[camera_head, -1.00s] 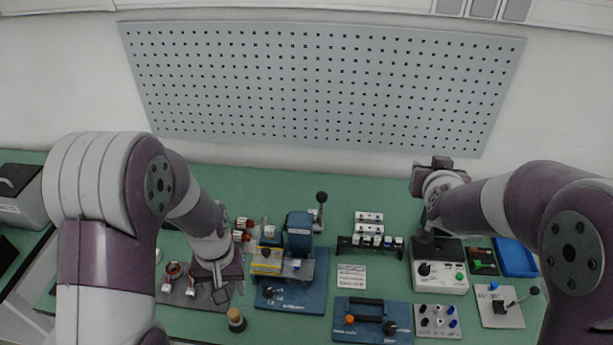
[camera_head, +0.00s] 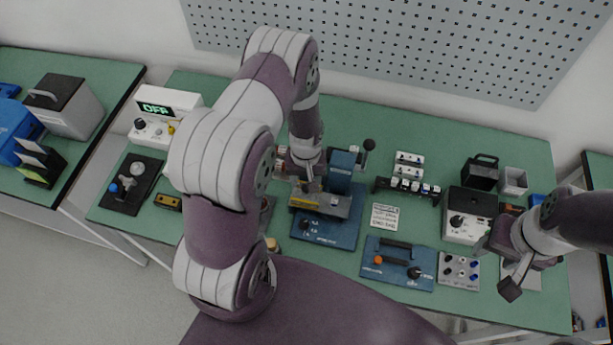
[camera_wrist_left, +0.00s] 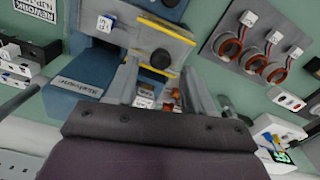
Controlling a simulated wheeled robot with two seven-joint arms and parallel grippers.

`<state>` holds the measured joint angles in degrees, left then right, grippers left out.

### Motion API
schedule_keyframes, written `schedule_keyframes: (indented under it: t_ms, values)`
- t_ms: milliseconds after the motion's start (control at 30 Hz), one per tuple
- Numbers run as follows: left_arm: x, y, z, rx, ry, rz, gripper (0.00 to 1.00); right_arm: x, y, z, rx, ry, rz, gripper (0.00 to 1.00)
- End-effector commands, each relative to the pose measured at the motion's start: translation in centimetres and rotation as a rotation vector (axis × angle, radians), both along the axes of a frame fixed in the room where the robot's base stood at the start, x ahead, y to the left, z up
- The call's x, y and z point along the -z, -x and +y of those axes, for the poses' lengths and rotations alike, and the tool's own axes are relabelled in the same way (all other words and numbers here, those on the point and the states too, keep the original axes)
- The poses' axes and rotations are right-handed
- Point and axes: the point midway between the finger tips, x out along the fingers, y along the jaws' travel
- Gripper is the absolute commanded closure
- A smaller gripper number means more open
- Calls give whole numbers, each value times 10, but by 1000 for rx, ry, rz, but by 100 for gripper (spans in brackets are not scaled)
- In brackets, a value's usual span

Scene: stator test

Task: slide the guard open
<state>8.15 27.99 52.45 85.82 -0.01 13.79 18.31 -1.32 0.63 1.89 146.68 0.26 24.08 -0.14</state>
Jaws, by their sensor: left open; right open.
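The blue station (camera_head: 340,228) stands mid-table, with the grey guard (camera_head: 330,206) and its yellow edge at the front. In the left wrist view the guard (camera_wrist_left: 134,40) shows close up, with yellow strips and a round black knob (camera_wrist_left: 160,58). My left gripper (camera_head: 308,182) is over the guard's left part, open. In its wrist view the two fingers (camera_wrist_left: 161,72) stand apart, one on each side of the knob; I cannot tell whether they touch it. My right gripper (camera_head: 496,265) is open and empty over the right end of the table, away from the guard.
A lever with a black ball (camera_head: 369,145) rises right of the station. A blue panel with a handle (camera_head: 398,270) lies to the right, and a white control box (camera_head: 468,228) stands beyond it. A plate with several copper-wound rings (camera_wrist_left: 255,50) lies close to the left gripper.

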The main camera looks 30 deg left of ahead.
Motion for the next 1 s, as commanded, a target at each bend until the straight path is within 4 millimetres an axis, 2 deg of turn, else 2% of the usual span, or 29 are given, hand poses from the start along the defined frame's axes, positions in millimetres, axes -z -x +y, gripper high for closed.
schedule_keyframes:
  t_ms: [167,400,433,500,600,1000]
  values:
    - [14,0,0,1,0,-1,48,-4,0,0,0,0,0,50]
    - [16,0,0,1,0,-1,48,-4,0,0,0,0,-1,50]
    - [16,0,0,1,0,-1,51,-4,0,0,0,0,-1,50]
    - [16,0,0,1,0,-1,74,-4,0,0,0,0,-1,50]
    - [16,0,0,1,0,-1,100,-4,0,0,0,0,-1,50]
    - [15,3,9,0,0,1,100,0,0,0,0,0,-1,50]
